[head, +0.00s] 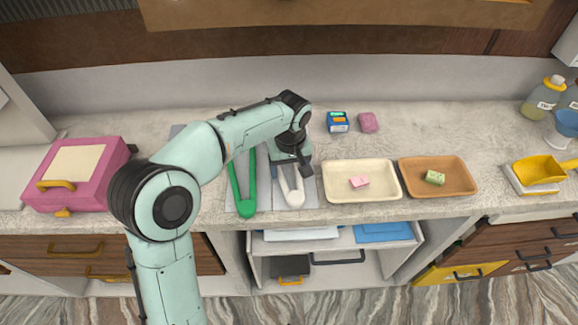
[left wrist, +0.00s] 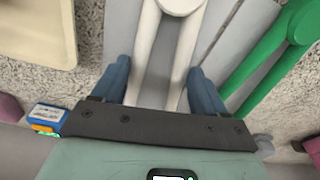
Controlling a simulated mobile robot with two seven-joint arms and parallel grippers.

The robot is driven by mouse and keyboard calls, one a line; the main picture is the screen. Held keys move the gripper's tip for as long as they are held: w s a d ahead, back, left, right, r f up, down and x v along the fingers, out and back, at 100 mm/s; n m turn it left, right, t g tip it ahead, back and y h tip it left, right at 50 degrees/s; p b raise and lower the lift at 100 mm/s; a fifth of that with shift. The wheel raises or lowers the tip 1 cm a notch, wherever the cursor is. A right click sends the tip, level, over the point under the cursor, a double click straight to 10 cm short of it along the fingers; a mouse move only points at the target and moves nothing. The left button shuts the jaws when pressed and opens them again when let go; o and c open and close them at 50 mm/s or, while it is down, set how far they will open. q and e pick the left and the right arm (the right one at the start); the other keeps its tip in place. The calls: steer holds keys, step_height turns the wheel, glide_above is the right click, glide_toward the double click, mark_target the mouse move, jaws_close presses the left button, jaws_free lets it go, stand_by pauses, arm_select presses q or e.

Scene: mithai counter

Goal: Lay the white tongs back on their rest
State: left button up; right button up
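The white tongs (head: 293,198) lie on the counter below my left gripper, with their rounded joined end toward the front edge. In the left wrist view their two arms (left wrist: 143,55) run between my fingers. My left gripper (head: 297,170) is open and points down over the tongs; its blue fingers (left wrist: 160,88) stand on either side of both arms. I cannot tell whether they touch. A grey slatted surface (left wrist: 222,30) lies under the tongs and beside them; I cannot tell its full outline or whether it is the rest. My right gripper is not in view.
Green tongs (head: 241,190) lie just left of the white ones. A cream tray (head: 335,193) with a pink sweet stands close right, then a brown tray (head: 462,190) with a green sweet. A blue box (head: 338,124) and a pink block (head: 368,122) stand behind.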

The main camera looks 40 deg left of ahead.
arm_select(q)
steer(key=o, duration=0.4)
steer(key=r+p, duration=0.1)
steer(key=r, duration=0.8)
steer(key=s+d+r+p, duration=0.1)
steer(key=r, duration=0.3)
steer(key=shift+r+p, duration=0.15)
steer(key=shift+p, duration=0.15)
